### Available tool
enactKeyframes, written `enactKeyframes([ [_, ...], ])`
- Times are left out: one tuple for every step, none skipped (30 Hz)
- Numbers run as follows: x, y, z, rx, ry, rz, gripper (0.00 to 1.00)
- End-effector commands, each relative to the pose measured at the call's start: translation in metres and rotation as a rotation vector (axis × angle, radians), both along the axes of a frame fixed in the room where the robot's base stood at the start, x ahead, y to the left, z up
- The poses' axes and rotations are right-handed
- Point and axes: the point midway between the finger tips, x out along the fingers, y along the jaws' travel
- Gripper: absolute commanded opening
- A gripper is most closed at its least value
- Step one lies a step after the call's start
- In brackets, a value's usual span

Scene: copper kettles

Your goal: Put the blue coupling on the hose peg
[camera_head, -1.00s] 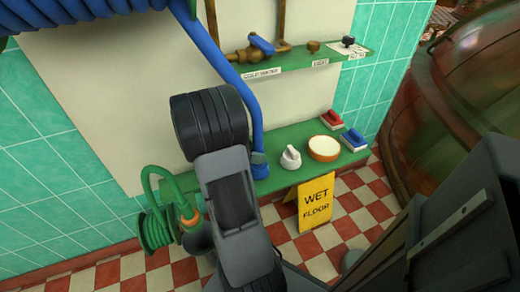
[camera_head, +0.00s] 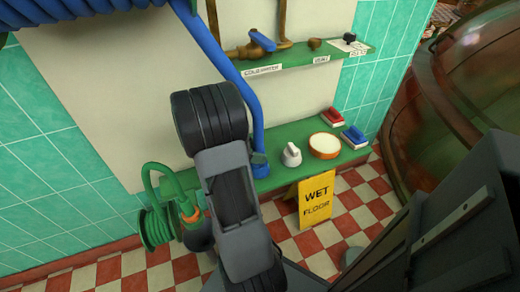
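A thick blue hose (camera_head: 222,62) comes down from a coil at the top left, in front of the wall panel. Its lower end, with the blue coupling (camera_head: 260,165), is at the green lower shelf, just right of my arm. I cannot tell whether the coupling rests on the shelf or sits on a fitting. I cannot make out a hose peg. My dark arm rises through the middle of the view and covers part of the wall and shelf. My gripper's fingers do not show.
A green hose reel (camera_head: 157,228) is at lower left. The lower shelf (camera_head: 290,172) holds a white knob-like thing (camera_head: 291,154), a bowl (camera_head: 324,146) and red and blue brushes. A yellow floor sign (camera_head: 316,202) stands below. A copper kettle (camera_head: 465,85) is at right.

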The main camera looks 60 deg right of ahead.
Motion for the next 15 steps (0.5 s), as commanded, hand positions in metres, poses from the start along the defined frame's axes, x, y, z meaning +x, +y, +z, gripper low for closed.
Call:
enactKeyframes([
  [0.0,0.0,0.0,0.0,0.0,0.0,0.62],
  [0.0,0.0,0.0,0.0,0.0,0.0,0.65],
  [0.0,0.0,0.0,0.0,0.0,0.0,0.68],
  [0.0,0.0,-0.0001,0.0,0.0,0.0,0.71],
  [0.0,0.0,-0.0001,0.0,0.0,0.0,0.74],
  [0.0,0.0,-0.0001,0.0,0.0,0.0,0.74],
  [0.0,0.0,-0.0001,0.0,0.0,0.0,0.74],
  [0.0,0.0001,-0.0002,0.0,0.0,0.0,0.74],
  [0.0,0.0001,-0.0002,0.001,-0.001,0.0,0.74],
  [0.0,0.0002,-0.0008,0.002,0.0,-0.001,0.74],
  [0.0,0.0003,-0.0007,0.002,0.0,-0.001,0.74],
  [0.0004,0.0006,-0.0004,0.001,0.0,0.0,0.74],
  [0.0012,0.0011,0.0002,0.001,0.0,0.0,0.74],
  [0.0025,0.0018,0.0012,0.001,0.0,0.001,0.74],
  [0.0048,0.0034,0.003,0.001,0.0,0.001,0.74],
])
